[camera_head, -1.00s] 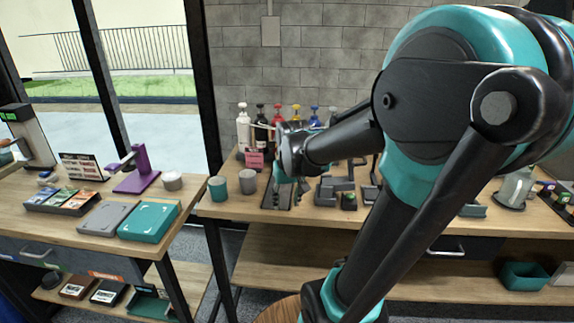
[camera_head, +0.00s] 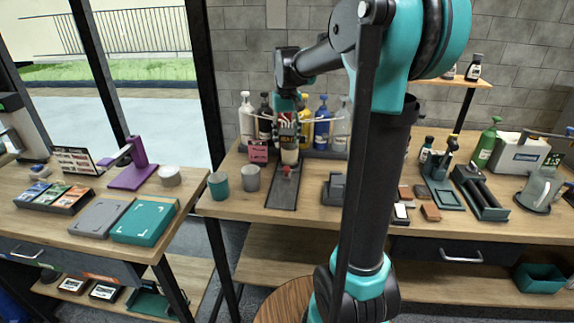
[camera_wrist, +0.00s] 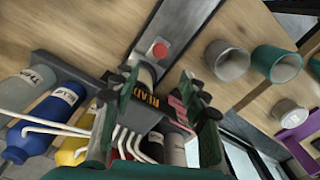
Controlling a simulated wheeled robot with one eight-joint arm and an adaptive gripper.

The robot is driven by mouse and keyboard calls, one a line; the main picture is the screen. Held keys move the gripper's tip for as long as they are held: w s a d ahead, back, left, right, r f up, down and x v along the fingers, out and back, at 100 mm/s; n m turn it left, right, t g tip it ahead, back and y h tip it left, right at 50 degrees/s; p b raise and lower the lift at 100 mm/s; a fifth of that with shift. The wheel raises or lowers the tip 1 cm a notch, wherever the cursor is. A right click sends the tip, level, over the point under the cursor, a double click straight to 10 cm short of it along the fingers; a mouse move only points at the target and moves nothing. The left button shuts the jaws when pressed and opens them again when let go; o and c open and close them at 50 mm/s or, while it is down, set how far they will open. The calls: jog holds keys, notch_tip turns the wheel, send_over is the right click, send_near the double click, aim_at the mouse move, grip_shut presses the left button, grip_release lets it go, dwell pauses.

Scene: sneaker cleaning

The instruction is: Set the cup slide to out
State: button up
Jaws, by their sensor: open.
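The cup slide is a dark rail (camera_head: 284,192) on the right-hand bench, running from front to back, with a small red knob (camera_head: 286,170) on it. A pale cup (camera_head: 290,156) stands behind the knob, toward the back end of the rail. In the wrist view the rail (camera_wrist: 182,22) and red knob (camera_wrist: 159,49) lie beyond the fingertips. My gripper (camera_head: 288,127) is above the rail's back end, in front of the pump bottles. Contact cannot be told.
Pump bottles (camera_head: 246,118) line the back wall, with pale spouts close to my gripper. A teal cup (camera_head: 219,185) and a grey cup (camera_head: 250,178) stand left of the rail. A grey block (camera_head: 335,187) is to its right. The bench front is clear.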

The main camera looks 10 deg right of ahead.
aim_at(287, 167)
notch_tip(287, 167, down, 10)
jog(key=shift+f, duration=0.25)
jog(key=shift+c, duration=0.2)
grip_shut()
